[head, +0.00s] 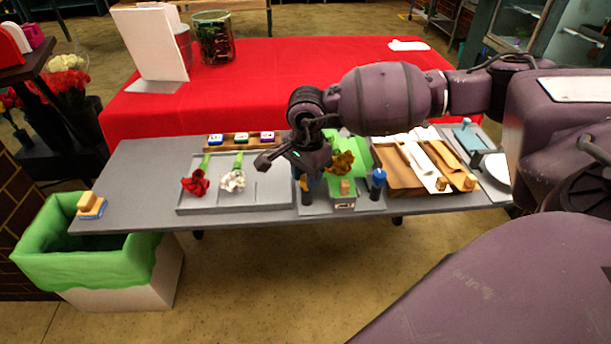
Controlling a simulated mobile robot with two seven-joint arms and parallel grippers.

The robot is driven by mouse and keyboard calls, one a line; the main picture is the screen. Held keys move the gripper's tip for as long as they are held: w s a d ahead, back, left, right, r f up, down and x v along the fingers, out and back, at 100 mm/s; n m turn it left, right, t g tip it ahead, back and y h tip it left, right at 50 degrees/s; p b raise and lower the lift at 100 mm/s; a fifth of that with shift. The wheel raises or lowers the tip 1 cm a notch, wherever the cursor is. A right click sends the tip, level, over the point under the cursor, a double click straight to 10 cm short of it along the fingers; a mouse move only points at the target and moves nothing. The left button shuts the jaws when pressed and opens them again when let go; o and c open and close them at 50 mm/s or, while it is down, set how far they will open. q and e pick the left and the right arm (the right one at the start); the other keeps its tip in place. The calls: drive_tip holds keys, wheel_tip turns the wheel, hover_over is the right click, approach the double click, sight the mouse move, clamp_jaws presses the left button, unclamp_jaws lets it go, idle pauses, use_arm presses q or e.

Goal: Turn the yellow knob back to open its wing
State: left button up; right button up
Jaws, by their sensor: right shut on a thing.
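The yellow knob (304,183) shows in small part on top of a dark post at the left side of the wrapping fixture. My right gripper (303,172) is directly above it, pointing down, and is shut on it. The gripper hides most of the knob and the wing beside it, so I cannot tell how far the wing stands open. A blue knob (378,177) stands on another dark post at the fixture's right side. Between the posts lies green wrap (356,150) with a golden-brown flower (343,163) on it. My left gripper is not in view.
A grey tray (215,206) left of the fixture holds a red flower (195,183) and a white flower (233,180). A wooden rack (405,180) with rolls is to the right. A green-lined bin (95,262) stands below the table's left end.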

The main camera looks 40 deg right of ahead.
drive_tip(key=shift+r+n, duration=0.1)
drive_tip(key=shift+n, duration=0.4)
drive_tip(key=o, duration=0.9)
wheel_tip(320, 180, up, 11)
drive_tip(key=shift+f, duration=0.15)
idle(0.6)
